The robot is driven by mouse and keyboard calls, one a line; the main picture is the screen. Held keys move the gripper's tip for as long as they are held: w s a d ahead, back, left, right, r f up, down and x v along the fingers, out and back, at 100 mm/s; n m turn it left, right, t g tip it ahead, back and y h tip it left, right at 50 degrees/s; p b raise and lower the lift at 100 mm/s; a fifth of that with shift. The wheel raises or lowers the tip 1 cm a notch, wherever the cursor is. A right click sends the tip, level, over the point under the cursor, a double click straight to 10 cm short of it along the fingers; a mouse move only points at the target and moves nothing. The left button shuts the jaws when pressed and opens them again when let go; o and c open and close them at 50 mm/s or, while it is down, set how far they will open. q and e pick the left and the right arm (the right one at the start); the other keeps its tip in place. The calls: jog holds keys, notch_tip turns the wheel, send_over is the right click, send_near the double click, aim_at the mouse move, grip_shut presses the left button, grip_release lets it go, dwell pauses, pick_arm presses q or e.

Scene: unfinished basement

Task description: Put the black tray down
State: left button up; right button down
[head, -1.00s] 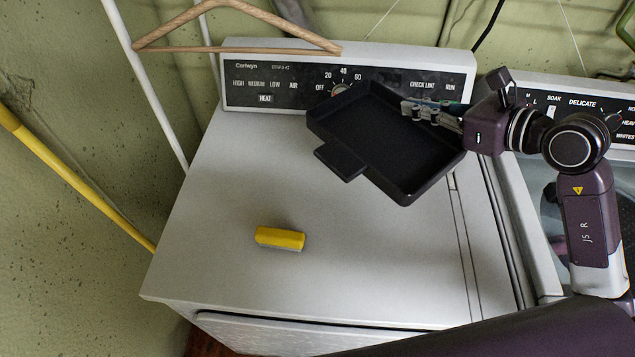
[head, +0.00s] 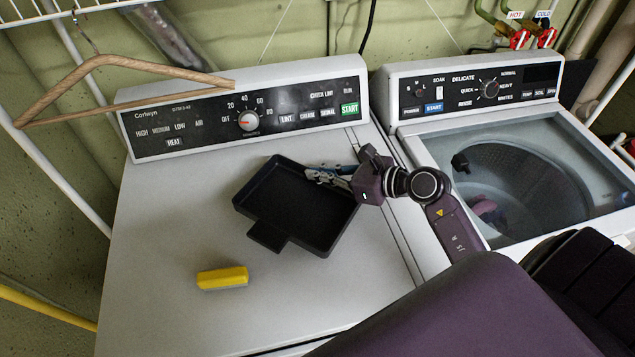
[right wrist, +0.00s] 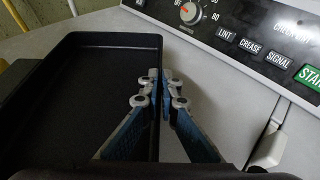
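The black tray (head: 293,205), shallow with a short tab handle, shows in the head view over the white dryer top (head: 160,250). It looks roughly level and close to the surface; I cannot tell whether it touches. My right gripper (head: 318,174) is at the tray's right-hand wall. In the right wrist view the gripper's blue fingers (right wrist: 160,82) straddle the wall of the tray (right wrist: 85,95), one on each side, and are shut on it. My left gripper is not in view.
A yellow block (head: 222,278) lies on the dryer top in front of the tray. The control panel (head: 245,120) stands behind. A washer (head: 510,165) is at the right, a wooden hanger (head: 62,88) at upper left.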

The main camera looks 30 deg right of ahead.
aim_at(318, 186)
jog(key=shift+f, duration=2.15)
jog(key=shift+f, duration=0.15)
jog(key=c, duration=2.2)
grip_release()
jog(key=shift+o, duration=0.2)
